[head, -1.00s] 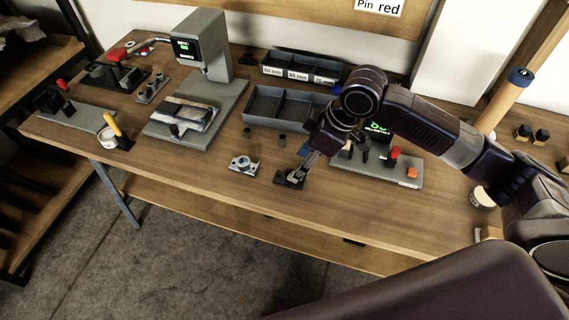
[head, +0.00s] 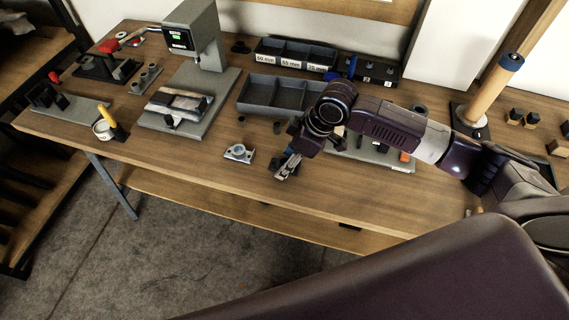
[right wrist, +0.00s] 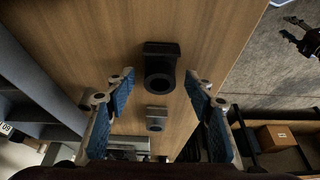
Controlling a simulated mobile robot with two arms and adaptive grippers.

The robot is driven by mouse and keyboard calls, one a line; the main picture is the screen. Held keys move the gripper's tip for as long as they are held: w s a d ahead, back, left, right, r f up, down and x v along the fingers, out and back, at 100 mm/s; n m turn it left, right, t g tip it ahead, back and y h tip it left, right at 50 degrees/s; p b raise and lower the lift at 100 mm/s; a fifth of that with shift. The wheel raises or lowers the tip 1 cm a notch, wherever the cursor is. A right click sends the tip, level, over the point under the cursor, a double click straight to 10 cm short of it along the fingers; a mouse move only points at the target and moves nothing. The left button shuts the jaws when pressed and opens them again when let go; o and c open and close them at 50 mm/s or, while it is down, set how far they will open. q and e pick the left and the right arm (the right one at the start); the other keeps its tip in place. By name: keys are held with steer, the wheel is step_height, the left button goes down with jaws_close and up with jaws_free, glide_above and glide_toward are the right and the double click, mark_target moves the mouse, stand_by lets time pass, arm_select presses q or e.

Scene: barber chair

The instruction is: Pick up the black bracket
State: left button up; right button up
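The black bracket (right wrist: 161,66) shows in the right wrist view as a dark block with a round bore, on the wooden bench (right wrist: 215,45). It appears between the fingertips of my open right gripper (right wrist: 159,78), with a visible gap on each side. The fingers have blue pads. In the head view my right gripper (head: 287,170) points down over the front part of the bench and largely hides the bracket. I cannot tell the exact height of the fingertips over it.
A silver bracket (head: 239,153) lies close by on the left; it also shows in the right wrist view (right wrist: 156,118). A grey divided tray (head: 243,107) stands behind. A grey press (head: 207,75) stands further left.

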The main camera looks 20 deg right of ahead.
steer(key=c, duration=1.2)
steer(key=shift+c, duration=0.2)
